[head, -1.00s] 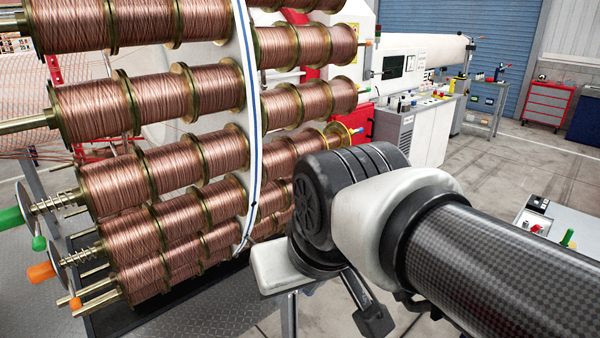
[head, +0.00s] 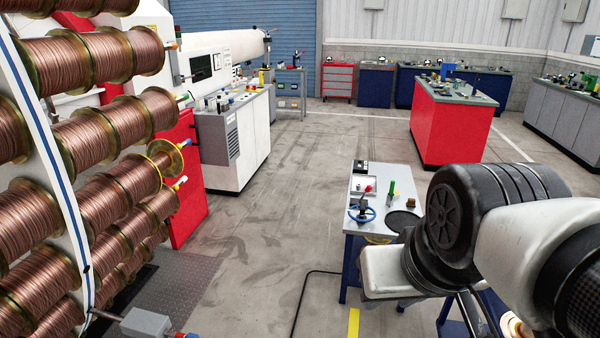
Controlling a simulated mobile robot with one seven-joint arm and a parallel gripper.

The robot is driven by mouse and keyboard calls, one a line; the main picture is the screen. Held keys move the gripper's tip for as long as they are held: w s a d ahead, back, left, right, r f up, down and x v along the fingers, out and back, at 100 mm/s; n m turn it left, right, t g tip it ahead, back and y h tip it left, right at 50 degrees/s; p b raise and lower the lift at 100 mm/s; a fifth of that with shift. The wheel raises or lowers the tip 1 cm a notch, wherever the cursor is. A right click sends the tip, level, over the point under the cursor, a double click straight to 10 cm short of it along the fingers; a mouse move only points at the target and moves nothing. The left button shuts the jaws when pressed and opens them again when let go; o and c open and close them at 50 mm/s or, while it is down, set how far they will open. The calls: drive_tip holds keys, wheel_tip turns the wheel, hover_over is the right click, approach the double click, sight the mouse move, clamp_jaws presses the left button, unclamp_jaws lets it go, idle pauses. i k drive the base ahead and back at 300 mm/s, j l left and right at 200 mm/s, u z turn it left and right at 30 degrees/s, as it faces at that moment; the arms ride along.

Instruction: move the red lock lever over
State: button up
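A small red knob (head: 367,189) on a short lever stands above a blue handwheel (head: 362,214) on the small worktable. A small grey box (head: 148,323) with a red tip (head: 180,335) beside it shows at the bottom left, cut off by the picture edge. I cannot tell which of these is the red lock lever. My arm fills the lower right and hides part of the worktable. My gripper's fingertips do not show.
The spool carousel (head: 62,208), with copper-wound spools, stands at the left. The small worktable (head: 357,245) also holds a green-handled tool (head: 391,188). A red cabinet (head: 448,130) stands farther back. The floor (head: 262,225) between carousel and worktable is mostly clear.

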sight(369, 186)
drive_tip(key=z, duration=0.4)
drive_tip(key=i+j, duration=0.1)
drive_tip(key=i, duration=1.95)
drive_tip(key=i+j+z, duration=0.1)
drive_tip(key=i, duration=0.95)
